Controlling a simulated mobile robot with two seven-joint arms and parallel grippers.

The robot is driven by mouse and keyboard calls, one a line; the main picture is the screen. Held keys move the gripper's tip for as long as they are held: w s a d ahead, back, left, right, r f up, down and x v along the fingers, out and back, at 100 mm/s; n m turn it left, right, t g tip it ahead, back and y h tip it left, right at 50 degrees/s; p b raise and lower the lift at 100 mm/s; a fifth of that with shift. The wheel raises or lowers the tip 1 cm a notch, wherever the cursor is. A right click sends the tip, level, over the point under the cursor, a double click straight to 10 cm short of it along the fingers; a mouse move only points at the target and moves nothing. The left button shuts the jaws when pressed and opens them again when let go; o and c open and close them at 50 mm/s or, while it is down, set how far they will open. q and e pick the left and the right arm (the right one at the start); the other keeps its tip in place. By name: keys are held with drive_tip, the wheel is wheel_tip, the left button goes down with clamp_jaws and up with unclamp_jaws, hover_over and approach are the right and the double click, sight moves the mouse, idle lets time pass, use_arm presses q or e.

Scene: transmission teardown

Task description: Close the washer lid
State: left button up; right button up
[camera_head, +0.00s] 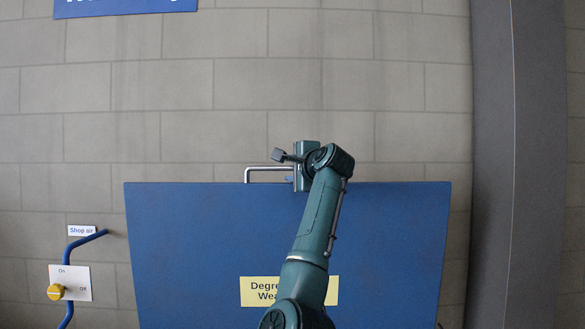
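The washer lid (185,240) is a large blue panel standing raised, its broad face toward me. A yellow label (258,291) on its lower part is partly covered by my arm. A silver bar handle (262,169) sticks up from the lid's top edge. My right gripper (284,158) is at the top edge, at the right end of the handle. One grey finger points left, just above the bar. The other finger cannot be made out, so I cannot tell whether it grips or touches the handle. My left gripper is out of view.
A grey block wall (400,100) stands behind the lid. A grey column (510,160) rises to its right. At the left are a blue pipe (86,241), a "Shop air" sign (82,231) and a yellow knob (56,292) on an On/Off plate. A blue sign (125,5) hangs above.

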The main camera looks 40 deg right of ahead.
drive_tip(key=shift+c, duration=0.3)
clamp_jaws()
